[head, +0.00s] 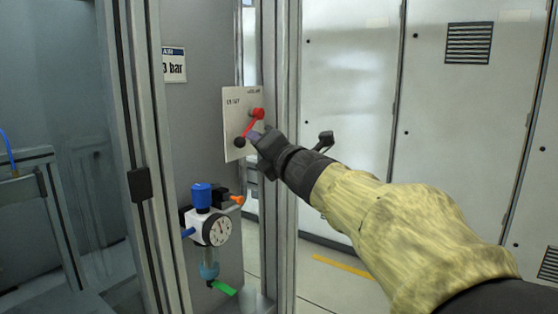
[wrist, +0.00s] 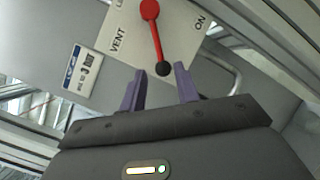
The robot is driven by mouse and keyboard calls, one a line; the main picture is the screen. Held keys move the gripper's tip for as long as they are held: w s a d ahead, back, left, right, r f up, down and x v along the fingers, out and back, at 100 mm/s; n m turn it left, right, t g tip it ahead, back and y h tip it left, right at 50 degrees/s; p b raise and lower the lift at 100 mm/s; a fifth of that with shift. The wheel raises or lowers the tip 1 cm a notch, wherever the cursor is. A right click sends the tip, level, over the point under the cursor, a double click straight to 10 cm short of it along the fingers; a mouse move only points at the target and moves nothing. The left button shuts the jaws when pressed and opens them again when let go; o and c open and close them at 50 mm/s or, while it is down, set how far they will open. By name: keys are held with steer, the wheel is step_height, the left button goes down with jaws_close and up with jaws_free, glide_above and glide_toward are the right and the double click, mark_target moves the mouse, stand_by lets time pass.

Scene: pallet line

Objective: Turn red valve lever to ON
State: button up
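The red valve lever (head: 251,124) is mounted on a white label plate (head: 233,114) and slants down-left from its round red pivot to a black knob (head: 240,142). In the wrist view the lever (wrist: 155,35) points down the picture, between the word VENT at left and ON at right. My gripper (wrist: 161,78) is open, with its two purple fingers spread. The black knob (wrist: 163,69) shows at the gap between the fingertips, with no visible contact. In the head view my gripper (head: 255,137) is just right of the knob.
Below the plate is an air regulator (head: 210,222) with a blue cap, round gauge and green tab. Metal frame posts (head: 283,200) stand beside the plate. A pressure sign (head: 174,66) is at upper left. Grey cabinets (head: 350,100) stand at right.

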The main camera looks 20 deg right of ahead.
steer(key=v, duration=0.7)
steer(key=shift+s, duration=0.25)
steer(key=shift+f, duration=0.1)
steer(key=c, duration=0.3)
steer(key=w+f+m+h, duration=0.1)
steer(key=f+m, duration=0.2)
steer(key=f, duration=0.1)
steer(key=d+f+m+g+h, duration=0.1)
steer(key=f+m, duration=0.2)
steer(key=f, duration=0.1)
steer(key=w+d+f+m+g+h, duration=0.1)
steer(key=f+m, duration=0.2)
steer(key=f, duration=0.1)
steer(key=shift+w+d+f+m+h, duration=0.1)
steer(key=shift+w+f+m+h, duration=0.05)
steer(key=shift+w+m+h, duration=0.25)
jaws_close()
step_height(320, 180, down, 14)
steer(key=s+m+g+h, duration=0.25)
steer(key=m+g, duration=0.25)
steer(key=m, duration=0.3)
steer(key=s+a+f+m+g+y, duration=0.1)
steer(key=s+a+f+m+g, duration=0.3)
steer(key=s+f+m+g, duration=0.4)
steer(key=s+f+m, duration=0.2)
steer(key=s+f, duration=0.5)
steer(key=f, duration=0.2)
steer(key=shift+a+f+m+g+y, duration=0.2)
steer(key=shift+a+m+g+y, duration=0.05)
steer(key=shift+m+g+y, duration=0.15)
